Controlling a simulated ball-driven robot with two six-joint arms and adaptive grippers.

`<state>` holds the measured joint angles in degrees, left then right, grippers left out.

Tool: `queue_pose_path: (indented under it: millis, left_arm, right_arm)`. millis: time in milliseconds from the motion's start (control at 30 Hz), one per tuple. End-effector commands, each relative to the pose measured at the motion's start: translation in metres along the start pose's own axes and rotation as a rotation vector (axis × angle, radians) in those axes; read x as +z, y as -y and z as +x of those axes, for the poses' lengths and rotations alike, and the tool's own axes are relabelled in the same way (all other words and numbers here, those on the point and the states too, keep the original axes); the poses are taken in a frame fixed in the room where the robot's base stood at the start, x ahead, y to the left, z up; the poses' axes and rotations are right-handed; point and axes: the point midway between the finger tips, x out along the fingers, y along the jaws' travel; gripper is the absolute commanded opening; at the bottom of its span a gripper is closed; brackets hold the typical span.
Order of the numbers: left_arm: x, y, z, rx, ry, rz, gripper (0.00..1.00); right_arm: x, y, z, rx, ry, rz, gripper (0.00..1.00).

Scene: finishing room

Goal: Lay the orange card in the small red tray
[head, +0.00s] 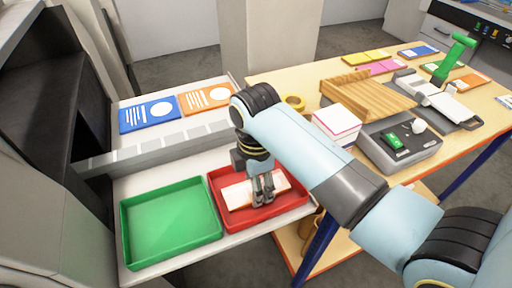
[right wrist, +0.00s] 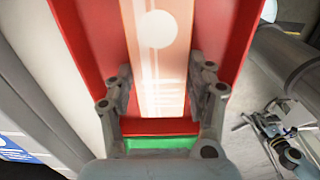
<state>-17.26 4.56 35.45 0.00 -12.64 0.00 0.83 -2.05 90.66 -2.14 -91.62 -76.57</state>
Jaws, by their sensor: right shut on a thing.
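The small red tray (head: 297,203) sits on the pale surface at the lower middle of the head view, and it fills much of the right wrist view (right wrist: 85,45). The orange card (head: 236,195), washed out pale with a white circle, is within the tray's outline. In the right wrist view the card (right wrist: 160,70) runs lengthwise between the fingers. My right gripper (head: 263,200) points down over the tray and is shut on the card; it also shows in the right wrist view (right wrist: 160,100). I cannot tell whether the card touches the tray floor. My left gripper is out of view.
A green tray (head: 170,222) stands empty, left of the red one. A blue card (head: 150,114) and another orange card (head: 207,97) lie behind a grey ledge (head: 150,150).

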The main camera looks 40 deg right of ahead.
Motion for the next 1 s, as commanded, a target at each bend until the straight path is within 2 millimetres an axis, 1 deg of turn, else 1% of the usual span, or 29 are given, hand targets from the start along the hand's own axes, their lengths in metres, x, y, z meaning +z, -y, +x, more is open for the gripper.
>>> queue_pose_path:
  millis: [167, 200, 333, 600, 733, 867, 1000]
  left_arm:
    - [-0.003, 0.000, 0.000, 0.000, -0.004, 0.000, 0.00]
    - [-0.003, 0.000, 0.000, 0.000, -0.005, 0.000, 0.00]
    - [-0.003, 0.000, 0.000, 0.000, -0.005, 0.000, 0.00]
    - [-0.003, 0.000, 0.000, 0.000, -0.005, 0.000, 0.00]
    - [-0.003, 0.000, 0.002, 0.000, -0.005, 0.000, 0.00]
    - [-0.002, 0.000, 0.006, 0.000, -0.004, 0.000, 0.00]
    - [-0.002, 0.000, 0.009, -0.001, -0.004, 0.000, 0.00]
  right_arm:
    - [0.000, 0.000, 0.003, -0.001, 0.000, 0.000, 0.35]
    - [0.000, 0.000, 0.002, 0.000, 0.000, 0.000, 0.60]
    - [0.000, 0.000, 0.002, 0.000, 0.000, 0.000, 0.77]
    - [0.000, 0.000, 0.001, 0.000, 0.000, 0.000, 0.79]
    - [0.000, -0.001, -0.008, 0.003, -0.001, 0.000, 0.79]
    - [-0.001, -0.001, -0.032, 0.005, -0.002, 0.001, 0.79]
    - [-0.001, -0.001, -0.065, 0.006, -0.003, 0.001, 0.79]
